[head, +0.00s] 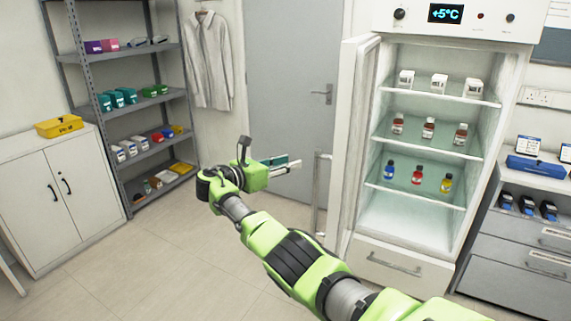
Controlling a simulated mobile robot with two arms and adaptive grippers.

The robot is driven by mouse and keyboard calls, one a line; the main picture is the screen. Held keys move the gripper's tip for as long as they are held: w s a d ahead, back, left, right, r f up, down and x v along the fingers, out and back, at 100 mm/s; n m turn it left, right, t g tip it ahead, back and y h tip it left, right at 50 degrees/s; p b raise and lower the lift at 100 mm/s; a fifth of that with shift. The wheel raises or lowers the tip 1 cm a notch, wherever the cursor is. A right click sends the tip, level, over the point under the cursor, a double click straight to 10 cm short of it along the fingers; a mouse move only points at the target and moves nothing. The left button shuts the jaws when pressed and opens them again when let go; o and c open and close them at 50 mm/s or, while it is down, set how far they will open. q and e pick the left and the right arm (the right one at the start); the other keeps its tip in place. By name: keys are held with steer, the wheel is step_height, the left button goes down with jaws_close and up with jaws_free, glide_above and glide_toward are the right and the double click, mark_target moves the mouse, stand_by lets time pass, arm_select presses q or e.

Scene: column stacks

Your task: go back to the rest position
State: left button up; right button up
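My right gripper (284,164) is at the end of my green and grey arm, in the middle of the head view. It is in the air in front of the grey door, left of the open fridge. Its pale fingers point right and are closed around a small teal box, of which only a narrow strip shows. The fingers hide the rest of the box. My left gripper is not in view.
The open fridge (363,238) holds small boxes and bottles, and its door (353,130) sticks out toward me. A shelf rack (84,78) and a white cabinet (50,190) stand left. A drawer unit (520,235) stands right. The floor (130,270) at left is clear.

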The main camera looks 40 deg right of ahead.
steer(key=shift+a, duration=0.1)
stand_by(0.5)
steer(key=s+a+f+t+y, duration=0.1)
steer(key=a+f+y, duration=0.1)
steer(key=f, duration=1.2)
steer(key=s+a+f+t+y, duration=0.1)
steer(key=s+a+f+y, duration=0.15)
steer(key=f, duration=1.15)
steer(key=s+a+f+m+y, duration=0.1)
steer(key=s+a+f+y, duration=0.15)
steer(key=s+f, duration=0.6)
steer(key=s+a+f+m+y, duration=0.2)
steer(key=s+a+f, duration=0.15)
steer(key=f, duration=0.95)
steer(key=s+a+f+m+g+y, duration=0.15)
steer(key=s+a+f, duration=0.25)
steer(key=s+f, duration=0.45)
steer(key=s+a+f+m+y, duration=0.35)
steer(key=s+f, duration=0.35)
steer(key=s, duration=0.3)
steer(key=s+a+f+m+y, duration=0.1)
steer(key=s+a+f+m, duration=0.2)
steer(key=s, duration=1.1)
steer(key=s+a+f+m+g+y, duration=0.1)
steer(key=s+a+f+m, duration=0.2)
steer(key=s, duration=1.1)
steer(key=a+m, duration=0.2)
steer(key=m, duration=0.1)
steer(key=shift+f+y, duration=0.3)
